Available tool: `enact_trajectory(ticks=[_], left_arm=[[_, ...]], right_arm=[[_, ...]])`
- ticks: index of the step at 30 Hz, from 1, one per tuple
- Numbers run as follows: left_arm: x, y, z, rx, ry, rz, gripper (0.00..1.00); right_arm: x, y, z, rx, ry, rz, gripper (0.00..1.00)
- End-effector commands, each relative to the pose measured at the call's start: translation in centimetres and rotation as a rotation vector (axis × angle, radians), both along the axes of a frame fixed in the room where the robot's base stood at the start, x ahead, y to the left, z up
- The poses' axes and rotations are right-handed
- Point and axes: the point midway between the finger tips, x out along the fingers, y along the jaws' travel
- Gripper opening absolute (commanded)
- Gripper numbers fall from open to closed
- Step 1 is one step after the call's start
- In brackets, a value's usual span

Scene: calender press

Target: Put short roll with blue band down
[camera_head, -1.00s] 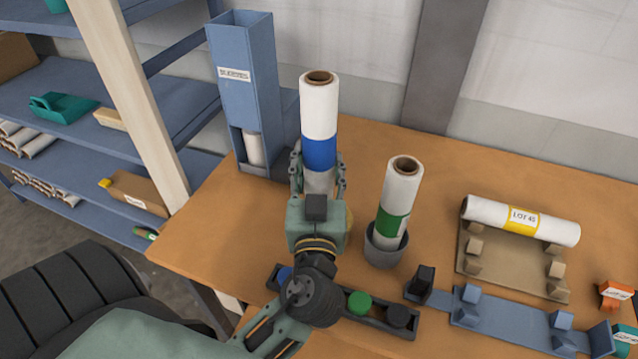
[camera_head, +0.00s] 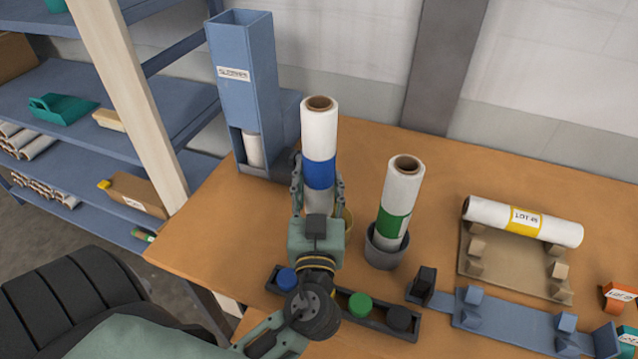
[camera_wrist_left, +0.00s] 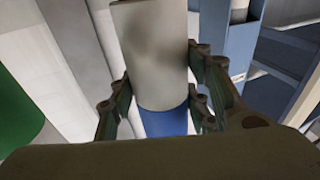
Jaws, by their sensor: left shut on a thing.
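The short roll with blue band (camera_head: 319,135) is white with a brown core and stands upright in the head view. My left gripper (camera_head: 318,195) is shut on it below the blue band. In the left wrist view the roll (camera_wrist_left: 152,50) is between the two fingers of the gripper (camera_wrist_left: 155,105), its blue band lower down. Part of a tan rim (camera_head: 347,222) shows behind the gripper, beside the roll's foot. The gripper hides the roll's bottom end, so I cannot tell whether it touches anything. My right gripper is not in view.
A roll with a green band (camera_head: 398,200) stands in a grey cup (camera_head: 384,250) close on the right. A yellow-banded roll (camera_head: 522,221) lies on a tan cradle (camera_head: 490,268). A tall blue dispenser (camera_head: 247,85) stands behind left. A dark button tray (camera_head: 379,318) is in front.

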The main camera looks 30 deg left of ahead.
Motion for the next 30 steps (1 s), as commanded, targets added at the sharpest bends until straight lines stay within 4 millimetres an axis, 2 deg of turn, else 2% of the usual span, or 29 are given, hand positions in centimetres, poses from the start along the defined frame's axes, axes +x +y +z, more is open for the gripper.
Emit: enact_trajectory(ticks=[10, 11, 16, 30], left_arm=[[0.0, 0.02, -0.32, 0.0, -0.002, 0.0, 0.05], [0.0, 0.01, -0.4, 0.0, 0.0, 0.0, 0.47], [0.0, 0.01, -0.4, 0.001, -0.001, 0.0, 0.62], [0.01, 0.0, 0.02, 0.001, 0.0, -0.001, 0.63]], right_arm=[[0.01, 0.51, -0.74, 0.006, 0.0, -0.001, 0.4], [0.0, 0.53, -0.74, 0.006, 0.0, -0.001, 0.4], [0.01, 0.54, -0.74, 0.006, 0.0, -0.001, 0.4], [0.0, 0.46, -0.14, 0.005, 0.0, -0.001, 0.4]])
